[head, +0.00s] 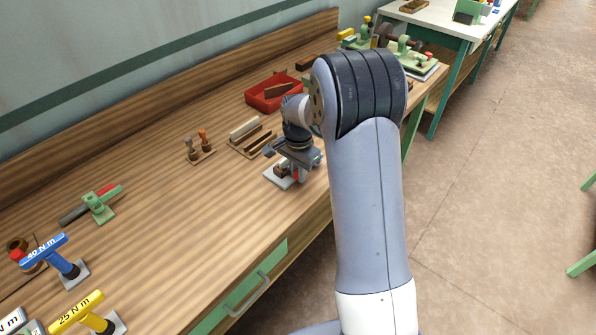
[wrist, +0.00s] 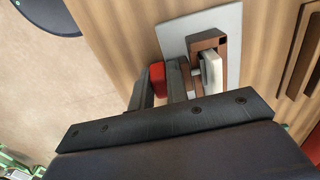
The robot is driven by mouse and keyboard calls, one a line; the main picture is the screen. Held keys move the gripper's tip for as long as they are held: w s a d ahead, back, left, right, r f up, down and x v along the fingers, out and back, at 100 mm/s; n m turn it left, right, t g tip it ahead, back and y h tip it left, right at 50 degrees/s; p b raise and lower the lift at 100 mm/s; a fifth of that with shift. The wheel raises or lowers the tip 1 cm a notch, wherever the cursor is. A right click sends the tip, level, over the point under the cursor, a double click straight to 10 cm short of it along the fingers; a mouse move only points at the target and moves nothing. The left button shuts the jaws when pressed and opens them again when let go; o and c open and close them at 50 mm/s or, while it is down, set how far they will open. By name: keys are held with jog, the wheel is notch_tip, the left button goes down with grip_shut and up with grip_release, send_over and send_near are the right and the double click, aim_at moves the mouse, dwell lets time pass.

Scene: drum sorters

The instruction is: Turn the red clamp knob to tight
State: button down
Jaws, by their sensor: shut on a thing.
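The red clamp knob (wrist: 157,76) shows in the wrist view between the two dark fingers of my gripper (wrist: 160,92), which is shut on it. Part of the knob is hidden by the fingers. Beside it, the brown clamp (wrist: 208,42) stands on a pale grey plate (wrist: 228,18), with a whitish piece in its opening. In the head view, my gripper (head: 296,156) is over the plate near the bench's front edge, and a bit of the red knob (head: 296,174) shows below it. I cannot tell the knob's turn position.
On the wooden bench (head: 150,220), a rack of bars (head: 255,140), a holder with two handles (head: 199,150) and a red tray (head: 270,95) stand nearby. Blue (head: 52,252) and yellow (head: 80,312) torque handles are at the left. The middle of the bench is clear.

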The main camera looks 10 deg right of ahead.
jog(key=shift+d+r+p, duration=0.1)
jog(key=shift+p, duration=0.25)
jog(key=shift+w+d+g+y+p, duration=0.1)
jog(key=shift+g+y+p, duration=0.4)
jog(key=shift+y+p, duration=0.2)
jog(key=shift+w+d+g+y+p, duration=0.1)
jog(key=shift+g+y+p, duration=0.65)
jog(key=shift+y, duration=0.25)
jog(key=shift+w+d+f+g+y+p, duration=0.1)
jog(key=shift+g+y+p, duration=0.15)
jog(key=shift+g+y, duration=0.6)
jog(key=shift+w+d+f+g+y+p, duration=0.1)
jog(key=shift+g+y+p, duration=0.3)
jog(key=shift+y, duration=0.65)
jog(key=shift+s, duration=0.1)
jog(key=c, duration=1.4)
grip_release()
jog(key=shift+r, duration=0.1)
